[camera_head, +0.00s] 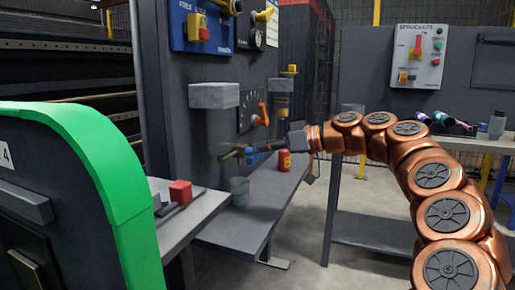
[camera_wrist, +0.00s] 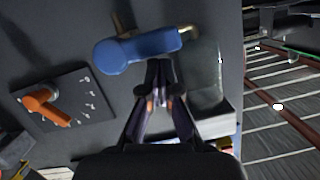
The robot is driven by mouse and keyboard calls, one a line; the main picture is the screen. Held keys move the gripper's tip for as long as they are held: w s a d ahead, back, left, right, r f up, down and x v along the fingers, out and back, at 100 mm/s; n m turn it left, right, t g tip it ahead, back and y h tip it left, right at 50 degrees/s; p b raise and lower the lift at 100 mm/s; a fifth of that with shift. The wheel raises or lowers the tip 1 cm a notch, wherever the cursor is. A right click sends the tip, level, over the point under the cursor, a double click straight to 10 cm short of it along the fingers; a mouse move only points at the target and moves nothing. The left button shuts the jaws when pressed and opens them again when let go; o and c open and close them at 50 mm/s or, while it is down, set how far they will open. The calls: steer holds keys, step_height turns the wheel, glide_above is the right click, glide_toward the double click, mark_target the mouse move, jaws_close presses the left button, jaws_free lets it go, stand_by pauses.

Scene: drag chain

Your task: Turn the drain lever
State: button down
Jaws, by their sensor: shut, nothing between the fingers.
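A blue lever (camera_wrist: 138,50) with a rounded end sits on a brass fitting (camera_wrist: 122,24) on the dark panel. It also shows in the head view (camera_head: 252,157), beside a brass spout (camera_head: 232,153) low on a clear tank with a grey top (camera_head: 214,96). My gripper (camera_wrist: 160,68) is shut and empty. Its fingertips are right at the lower edge of the lever in the wrist view; I cannot tell if they touch it. In the head view my gripper (camera_head: 272,145) hides part of the lever.
An orange handle (camera_wrist: 45,107) on a dial plate is nearby on the panel. A clear beaker (camera_head: 239,190) stands below the spout. A red can (camera_head: 284,161) stands on the grey bench (camera_head: 262,212). A red block (camera_head: 180,191) is on the nearer ledge.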

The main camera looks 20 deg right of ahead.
steer(key=v, duration=1.1)
steer(key=shift+s, duration=0.15)
